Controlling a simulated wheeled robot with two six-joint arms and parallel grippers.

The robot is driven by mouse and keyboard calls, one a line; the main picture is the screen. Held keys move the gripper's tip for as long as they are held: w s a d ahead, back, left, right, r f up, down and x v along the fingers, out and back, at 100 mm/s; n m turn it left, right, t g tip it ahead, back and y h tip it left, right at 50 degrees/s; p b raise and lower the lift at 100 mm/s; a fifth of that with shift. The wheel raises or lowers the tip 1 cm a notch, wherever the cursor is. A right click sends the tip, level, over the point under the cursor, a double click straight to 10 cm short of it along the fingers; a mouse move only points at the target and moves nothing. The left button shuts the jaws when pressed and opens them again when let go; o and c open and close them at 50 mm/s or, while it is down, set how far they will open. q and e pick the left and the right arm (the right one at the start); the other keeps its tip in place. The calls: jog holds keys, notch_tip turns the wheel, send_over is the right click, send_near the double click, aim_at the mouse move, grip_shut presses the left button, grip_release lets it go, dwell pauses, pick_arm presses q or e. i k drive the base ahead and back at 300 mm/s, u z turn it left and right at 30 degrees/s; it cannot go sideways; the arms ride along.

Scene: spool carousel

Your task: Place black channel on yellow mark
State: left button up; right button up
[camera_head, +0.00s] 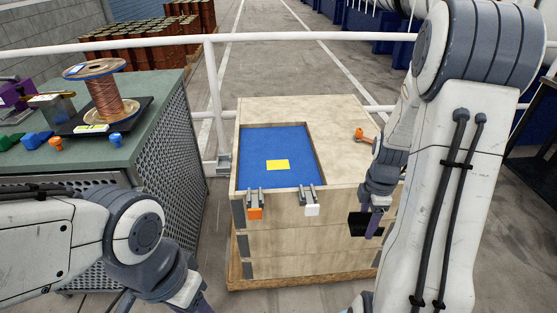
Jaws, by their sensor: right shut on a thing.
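The yellow mark (278,165) is a small flat rectangle on the blue recessed panel (250,147) in the top of a wooden crate (345,122). Nothing covers the mark. My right gripper (375,224) points down in front of the crate's right front side. It is shut on the black channel (357,224), a short dark piece below the crate's top edge and to the right of the mark. Its fingers hide part of the channel. My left gripper (190,297) is low at the bottom left, cut by the frame edge. Its fingertips are not clear.
Metal clips with an orange block (255,213) and a white block (312,210) sit on the crate's front edge. An orange piece (363,135) lies on top at right. A green bench (150,92) with a copper spool (104,95) stands left. White railing (280,37) runs behind.

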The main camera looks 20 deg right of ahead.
aim_at(277, 166)
jog(key=i, duration=1.3)
